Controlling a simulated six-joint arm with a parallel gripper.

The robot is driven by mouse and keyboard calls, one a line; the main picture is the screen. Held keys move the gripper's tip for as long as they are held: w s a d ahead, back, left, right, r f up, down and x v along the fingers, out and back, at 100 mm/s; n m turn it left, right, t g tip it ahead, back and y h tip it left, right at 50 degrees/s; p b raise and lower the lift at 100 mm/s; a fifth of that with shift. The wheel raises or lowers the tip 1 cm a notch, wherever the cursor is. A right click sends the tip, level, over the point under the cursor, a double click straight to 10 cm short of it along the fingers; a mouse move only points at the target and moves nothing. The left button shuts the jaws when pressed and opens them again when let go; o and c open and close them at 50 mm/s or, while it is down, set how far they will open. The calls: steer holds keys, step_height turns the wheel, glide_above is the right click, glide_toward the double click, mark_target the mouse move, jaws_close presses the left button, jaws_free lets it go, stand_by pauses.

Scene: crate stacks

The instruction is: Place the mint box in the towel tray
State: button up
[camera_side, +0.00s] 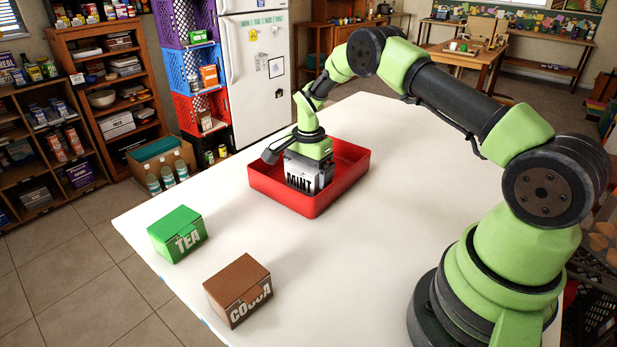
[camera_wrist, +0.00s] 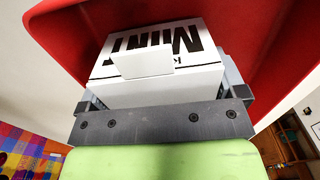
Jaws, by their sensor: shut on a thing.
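The mint box (camera_side: 303,178) is white with black MINT lettering. In the side view it is inside the outline of the red tray (camera_side: 275,190). The tray's front wall meets the view of the box's lower edge, so I cannot tell whether it touches the floor. My gripper (camera_side: 309,160) points down and is shut on the mint box from above. In the wrist view the mint box (camera_wrist: 155,88) sits between the fingers, with the red tray (camera_wrist: 75,30) around and beyond it. No towel shows in the tray.
A green tea box (camera_side: 177,234) and a brown cocoa box (camera_side: 238,290) stand on the white table (camera_side: 400,215), toward its front left edge. The table between them and the tray is clear. Stacked crates (camera_side: 205,112), a fridge and shelves stand beyond the table.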

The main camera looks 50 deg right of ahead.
steer(key=shift+f, duration=0.65)
steer(key=o, duration=0.7)
steer(key=shift+f, duration=0.1)
step_height(320, 180, up, 13)
steer(key=shift+a+f, duration=0.1)
steer(key=shift+a, duration=0.05)
steer(key=s+a+r+n+t, duration=0.2)
steer(key=s+a+r+n, duration=0.25)
steer(key=s+r, duration=0.35)
steer(key=s+a+r+n+t, duration=0.35)
steer(key=s+a+r, duration=0.2)
steer(key=r, duration=0.45)
steer(key=shift+s+a+f+n+t+y, duration=0.3)
steer(key=shift+s+a+n, duration=0.6)
steer(key=shift+s, duration=1.05)
steer(key=shift+s+a+f+n+t+y, duration=0.1)
steer(key=shift+s+a+n+t+y, duration=0.2)
steer(key=shift+s+a+n, duration=1.15)
steer(key=shift+s+d+f+n+t+y, duration=0.15)
steer(key=shift+s+n+t+y, duration=0.35)
steer(key=shift+s, duration=1.95)
steer(key=shift+g, duration=0.25)
